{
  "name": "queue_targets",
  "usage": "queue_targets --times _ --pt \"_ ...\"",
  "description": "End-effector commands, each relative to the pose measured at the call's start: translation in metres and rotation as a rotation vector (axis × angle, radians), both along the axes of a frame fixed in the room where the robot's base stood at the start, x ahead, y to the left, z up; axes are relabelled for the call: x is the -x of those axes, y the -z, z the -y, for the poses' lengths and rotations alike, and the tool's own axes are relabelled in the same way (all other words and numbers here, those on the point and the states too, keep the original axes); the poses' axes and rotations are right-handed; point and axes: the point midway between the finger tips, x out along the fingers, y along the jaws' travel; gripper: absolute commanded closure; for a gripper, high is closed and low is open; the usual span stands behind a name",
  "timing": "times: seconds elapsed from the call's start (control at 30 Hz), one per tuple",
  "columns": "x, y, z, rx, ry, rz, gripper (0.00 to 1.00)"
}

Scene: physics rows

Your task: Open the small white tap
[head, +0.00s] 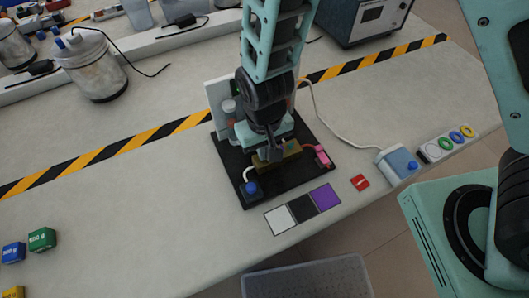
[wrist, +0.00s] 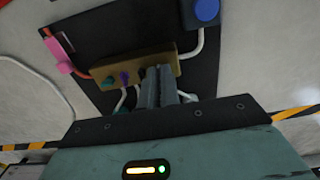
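A brass block (head: 290,155) sits on a black board (head: 225,172); it also shows in the wrist view (wrist: 136,66). A small green tap (wrist: 108,81) and a small purple tap (wrist: 124,77) stand on its face. I cannot make out the white tap; my fingers cover part of the block. My gripper (head: 274,151) points down at the block. In the wrist view its two fingers (wrist: 161,72) lie close side by side, tips at the block's face. Whether anything is between them is hidden.
A pink connector (head: 322,156) and a blue knob (head: 252,189) flank the block, with hoses. A blue-grey box (head: 398,165) stands at right.

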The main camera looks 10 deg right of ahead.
Motion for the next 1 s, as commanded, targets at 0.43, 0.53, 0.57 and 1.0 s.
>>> queue_targets --times 0.43,0.53,0.57,1.0 --pt "-0.0002 -0.0004 0.0003 0.000 -0.600 0.000 1.00" --pt "0.0000 -0.0001 0.0000 0.000 -0.608 0.000 1.00" --pt "0.0000 -0.0001 0.0001 0.000 -0.607 0.000 1.00" --pt "0.0000 -0.0012 0.0001 -0.001 -1.100 0.000 1.00"
